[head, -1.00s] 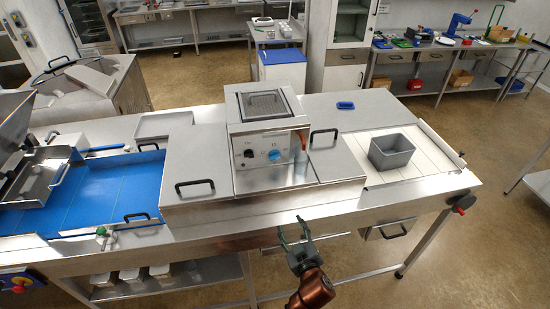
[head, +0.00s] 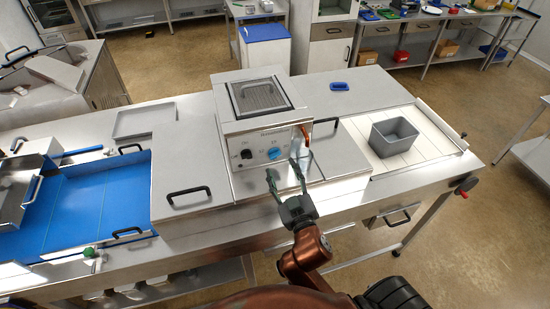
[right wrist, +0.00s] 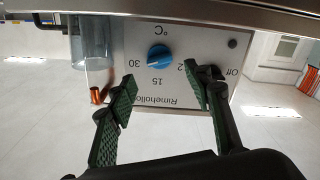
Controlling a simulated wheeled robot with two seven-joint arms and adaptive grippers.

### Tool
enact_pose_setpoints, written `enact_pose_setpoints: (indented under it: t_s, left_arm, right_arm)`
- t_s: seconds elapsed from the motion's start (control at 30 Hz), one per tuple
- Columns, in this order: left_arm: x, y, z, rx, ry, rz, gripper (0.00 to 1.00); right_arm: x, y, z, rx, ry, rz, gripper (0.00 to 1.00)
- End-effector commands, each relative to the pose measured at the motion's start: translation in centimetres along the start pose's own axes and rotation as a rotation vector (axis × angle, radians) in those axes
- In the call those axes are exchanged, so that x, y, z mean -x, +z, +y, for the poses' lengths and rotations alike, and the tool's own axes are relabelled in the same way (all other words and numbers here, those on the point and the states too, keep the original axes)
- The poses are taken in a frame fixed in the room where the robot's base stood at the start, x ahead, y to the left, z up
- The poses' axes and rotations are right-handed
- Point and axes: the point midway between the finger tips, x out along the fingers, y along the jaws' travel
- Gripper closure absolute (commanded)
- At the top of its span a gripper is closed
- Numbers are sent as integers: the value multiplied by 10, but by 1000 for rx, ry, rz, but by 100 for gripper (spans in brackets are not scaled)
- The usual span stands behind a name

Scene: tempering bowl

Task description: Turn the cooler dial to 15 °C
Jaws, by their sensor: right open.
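The cooler (head: 258,110) is a steel box on the bench with a sloped front panel. Its blue dial (head: 273,153) is on that panel and also shows in the right wrist view (right wrist: 158,56), where the panel appears upside down. Marks 30, 15, 2 and Off show around the dial; the 2 is close to a finger. A pale pointer mark on the dial seems to lie toward the 30 side, but is small. My right gripper (head: 285,174) is open and empty in front of the panel. Its fingers (right wrist: 160,76) spread either side of the dial, apparently short of it. My left gripper is out of view.
A black knob (head: 246,154) sits left of the dial. A clear cylinder (right wrist: 90,45) and a copper-coloured piece (right wrist: 98,95) are beside the panel. Steel lids with black handles (head: 188,196) flank the cooler. A grey bin (head: 394,137) stands farther right.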

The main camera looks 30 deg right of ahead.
Motion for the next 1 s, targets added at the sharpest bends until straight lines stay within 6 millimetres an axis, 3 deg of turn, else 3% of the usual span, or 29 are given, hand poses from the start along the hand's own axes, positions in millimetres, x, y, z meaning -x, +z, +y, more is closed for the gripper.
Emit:
enact_pose_setpoints:
  t_s: [0.17,0.4,0.53,0.73,1.0]
  left_arm:
    - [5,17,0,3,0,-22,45]
    - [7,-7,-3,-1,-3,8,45]
    - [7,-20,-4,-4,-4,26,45]
    - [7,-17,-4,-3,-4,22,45]
    - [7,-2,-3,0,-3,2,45]
  right_arm:
    - [-30,-2,0,3,0,1,54]
    - [-53,0,0,1,0,0,54]
    - [-56,0,0,0,-1,-1,54]
    - [-56,1,0,0,-1,-1,54]
    - [-56,1,0,0,0,-1,73]
